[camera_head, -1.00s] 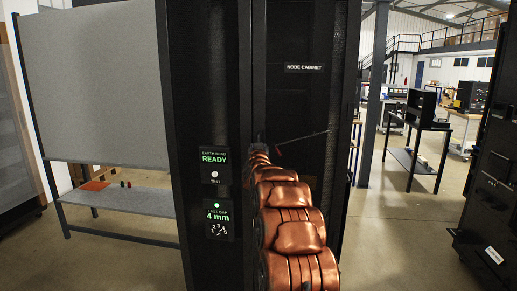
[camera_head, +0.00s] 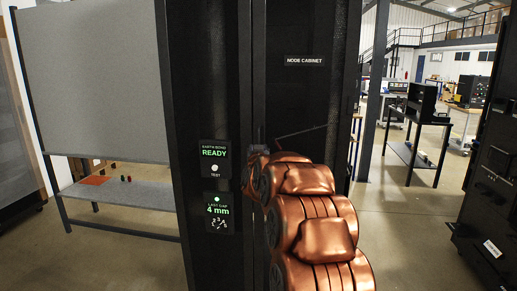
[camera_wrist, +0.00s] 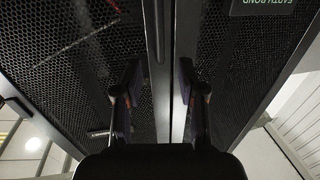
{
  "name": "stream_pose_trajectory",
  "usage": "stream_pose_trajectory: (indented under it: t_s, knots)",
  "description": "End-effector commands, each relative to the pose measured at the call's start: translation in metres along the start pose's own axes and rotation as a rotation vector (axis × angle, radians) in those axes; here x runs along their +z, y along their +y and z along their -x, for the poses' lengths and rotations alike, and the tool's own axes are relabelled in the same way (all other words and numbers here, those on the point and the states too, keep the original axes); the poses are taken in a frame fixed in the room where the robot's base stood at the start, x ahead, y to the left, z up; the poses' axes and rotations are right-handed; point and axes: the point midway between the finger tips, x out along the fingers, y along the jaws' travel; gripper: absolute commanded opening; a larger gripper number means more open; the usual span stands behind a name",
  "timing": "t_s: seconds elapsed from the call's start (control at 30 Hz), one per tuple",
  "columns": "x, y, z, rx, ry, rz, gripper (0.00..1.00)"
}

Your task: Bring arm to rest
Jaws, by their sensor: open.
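My copper-coloured arm reaches forward in the head view to the front of the black node cabinet (camera_head: 300,95). The arm hides most of my gripper there.
A status panel (camera_head: 215,160) reads earth bond ready; a panel below (camera_head: 218,212) reads last gap 4 mm. A grey board and bench (camera_head: 130,195) stand left. A dark cabinet (camera_head: 490,180) stands right. Open floor (camera_head: 400,230) lies between it and the node cabinet.

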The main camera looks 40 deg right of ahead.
Motion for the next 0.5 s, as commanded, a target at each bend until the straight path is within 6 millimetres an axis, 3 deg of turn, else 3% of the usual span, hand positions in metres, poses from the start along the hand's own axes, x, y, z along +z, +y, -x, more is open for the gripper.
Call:
stream_pose_trajectory:
  t_s: [0.5]
  knots:
    - [0.0001, 0.0000, 0.0107, 0.000, 0.000, 0.000, 0.40]
